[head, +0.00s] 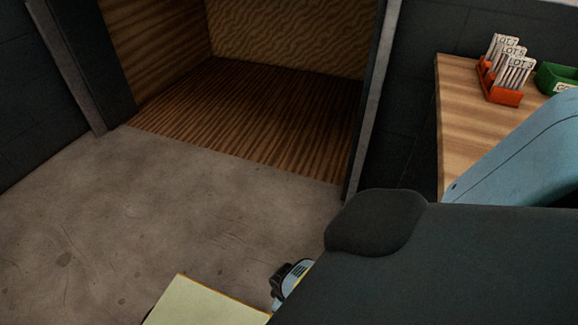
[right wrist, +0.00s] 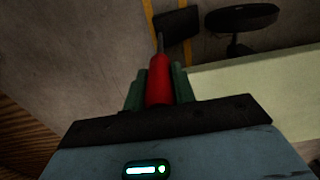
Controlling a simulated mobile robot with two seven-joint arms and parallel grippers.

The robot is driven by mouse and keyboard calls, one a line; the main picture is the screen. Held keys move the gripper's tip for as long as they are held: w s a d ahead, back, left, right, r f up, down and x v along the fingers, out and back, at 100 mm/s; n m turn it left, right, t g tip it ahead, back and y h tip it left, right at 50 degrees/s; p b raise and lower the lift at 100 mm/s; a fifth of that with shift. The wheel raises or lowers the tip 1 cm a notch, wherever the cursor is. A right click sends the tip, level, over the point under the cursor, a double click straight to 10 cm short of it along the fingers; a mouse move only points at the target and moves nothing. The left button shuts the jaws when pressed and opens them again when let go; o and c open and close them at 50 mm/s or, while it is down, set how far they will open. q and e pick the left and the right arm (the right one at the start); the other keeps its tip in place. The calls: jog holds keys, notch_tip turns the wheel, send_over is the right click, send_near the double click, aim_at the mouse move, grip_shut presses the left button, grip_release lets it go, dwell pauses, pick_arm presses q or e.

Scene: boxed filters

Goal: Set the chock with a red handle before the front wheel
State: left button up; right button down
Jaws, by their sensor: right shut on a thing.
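In the right wrist view my right gripper (right wrist: 158,88) is shut on the red handle (right wrist: 158,78), between its green fingers. A thin rod runs from the handle toward a dark block (right wrist: 178,27), which looks like the chock's body. Beyond it to the right is a dark rounded thing (right wrist: 242,18) on a short post, perhaps the wheel; the gap between it and the block looks small. The pale cart-like top (right wrist: 260,90) lies to the right of the handle. In the head view my own arm hides the chock and wheel. My left gripper is not in view.
The pale top's corner shows in the head view (head: 205,305). Yellow floor stripes (right wrist: 192,18) lie near the block. A wooden-floored doorway (head: 250,120) opens ahead, with bare concrete (head: 180,200) before it. A wooden table (head: 460,115) holds an orange card rack (head: 503,92) and green bin (head: 553,77).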

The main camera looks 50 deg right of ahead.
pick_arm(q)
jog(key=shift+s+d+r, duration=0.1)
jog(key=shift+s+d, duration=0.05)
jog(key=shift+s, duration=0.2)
pick_arm(e)
jog(key=shift+s+a, duration=0.2)
jog(key=shift+a, duration=0.6)
jog(key=shift+s+a, duration=0.15)
jog(key=shift+a, duration=0.6)
jog(key=c, duration=1.2)
grip_release()
jog(key=shift+o, duration=0.6)
jog(key=shift+s, duration=0.15)
